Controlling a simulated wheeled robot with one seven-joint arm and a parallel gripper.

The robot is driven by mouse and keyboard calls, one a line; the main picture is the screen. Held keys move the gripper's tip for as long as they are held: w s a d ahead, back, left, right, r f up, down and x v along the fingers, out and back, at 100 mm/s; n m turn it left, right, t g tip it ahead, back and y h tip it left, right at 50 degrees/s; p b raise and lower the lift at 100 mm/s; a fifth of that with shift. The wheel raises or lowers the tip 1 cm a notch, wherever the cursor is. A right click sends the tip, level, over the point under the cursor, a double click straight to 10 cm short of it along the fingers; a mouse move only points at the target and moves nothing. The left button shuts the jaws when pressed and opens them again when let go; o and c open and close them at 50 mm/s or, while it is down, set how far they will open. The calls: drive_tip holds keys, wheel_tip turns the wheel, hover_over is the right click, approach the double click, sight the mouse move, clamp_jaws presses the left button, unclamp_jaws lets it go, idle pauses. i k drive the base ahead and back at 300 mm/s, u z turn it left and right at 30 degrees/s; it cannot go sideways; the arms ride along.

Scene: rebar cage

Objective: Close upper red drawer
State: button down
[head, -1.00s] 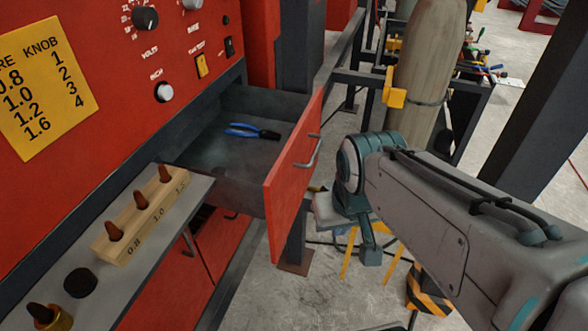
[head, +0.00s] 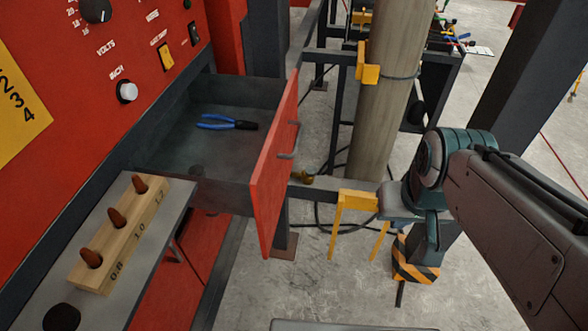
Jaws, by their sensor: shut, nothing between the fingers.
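The upper red drawer (head: 270,175) stands pulled out of the red cabinet in the head view. Its red front faces right and carries a grey bar handle (head: 291,140). Inside its dark tray lie blue-handled pliers (head: 225,123). My gripper (head: 430,252) hangs at the end of my arm, right of the drawer front. It is shut and empty, and clearly apart from the handle. Its fingertips are small and partly unclear against the background.
A wooden block (head: 125,230) with brown pegs sits on a grey shelf at the cabinet's left. A yellow-legged stand (head: 355,200) is near my gripper. Bare floor (head: 310,275) lies in front of the drawer.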

sight(248, 172)
drive_tip(key=k, duration=0.55)
drive_tip(key=u, duration=1)
drive_tip(key=i, duration=0.5)
drive_tip(key=z, duration=0.05)
